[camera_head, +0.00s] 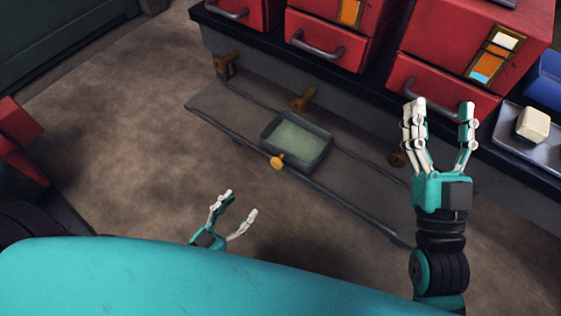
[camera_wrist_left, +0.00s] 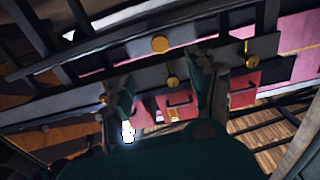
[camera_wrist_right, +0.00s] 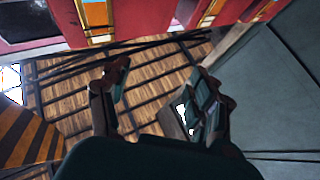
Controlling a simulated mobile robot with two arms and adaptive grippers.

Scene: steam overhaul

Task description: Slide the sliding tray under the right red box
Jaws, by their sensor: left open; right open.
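The sliding tray (camera_head: 301,162) is a grey, shallow box with a pale green inside and a brass knob (camera_head: 278,162) on its near side. It sits on the long rail shelf (camera_head: 225,108), below the middle red box (camera_head: 330,47). The right red box (camera_head: 470,40) stands farther right on the dark counter. My left gripper (camera_head: 241,204) is open and empty, low and to the near left of the tray, apart from it. My right gripper (camera_head: 440,106) is open and empty, right of the tray, overlapping the right red box's front in the head view.
Brass brackets (camera_head: 304,99) line the back of the rail shelf. A grey dish (camera_head: 509,140) with a cream block (camera_head: 533,123) stands on the counter at right. A red object (camera_head: 20,135) is at far left. The brown floor between is clear.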

